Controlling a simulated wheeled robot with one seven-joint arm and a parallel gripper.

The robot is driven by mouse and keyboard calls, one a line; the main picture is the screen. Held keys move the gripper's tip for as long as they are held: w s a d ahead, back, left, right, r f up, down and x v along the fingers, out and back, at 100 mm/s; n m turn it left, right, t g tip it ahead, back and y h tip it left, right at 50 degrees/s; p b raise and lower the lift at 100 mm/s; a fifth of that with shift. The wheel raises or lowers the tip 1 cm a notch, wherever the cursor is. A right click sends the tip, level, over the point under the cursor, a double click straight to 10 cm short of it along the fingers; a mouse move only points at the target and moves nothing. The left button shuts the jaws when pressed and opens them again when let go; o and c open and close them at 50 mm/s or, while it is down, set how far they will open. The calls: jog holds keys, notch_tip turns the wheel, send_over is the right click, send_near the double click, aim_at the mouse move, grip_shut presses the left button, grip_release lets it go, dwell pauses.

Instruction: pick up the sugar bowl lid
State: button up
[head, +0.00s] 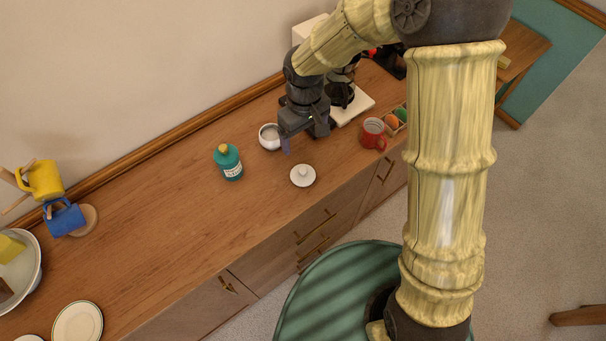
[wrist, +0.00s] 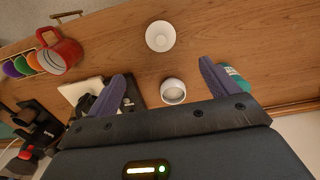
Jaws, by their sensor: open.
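The sugar bowl lid (head: 303,175) is a small white disc with a knob, lying on the wooden counter near its front edge. It also shows in the wrist view (wrist: 160,36), beyond my fingertips and between their lines. The white sugar bowl (head: 269,136) stands open behind the lid, and in the wrist view (wrist: 173,91) it appears between my fingers, lower in the picture. My gripper (head: 298,140) has its purple fingers spread wide and empty, above the counter between the bowl and the red mug. In the wrist view both fingers (wrist: 162,70) show apart, touching nothing visible.
A teal bottle (head: 228,162) stands left of the lid. A coffee machine (head: 352,103) is behind my gripper. The counter around the lid is clear.

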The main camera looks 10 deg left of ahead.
jog(key=p, duration=0.3)
send_near(303, 169)
jog(key=f, duration=0.5)
jog(key=shift+d+f, duration=0.2)
jog(key=shift+d, duration=0.05)
jog(key=shift+f, duration=0.1)
jog(key=shift+s+a+f+p, duration=0.1)
jog(key=shift+f+p, duration=0.45)
jog(key=shift+a+f+p, duration=0.15)
jog(key=shift+f+p, duration=0.65)
jog(key=shift+f, duration=1.15)
jog(key=c, duration=1.1)
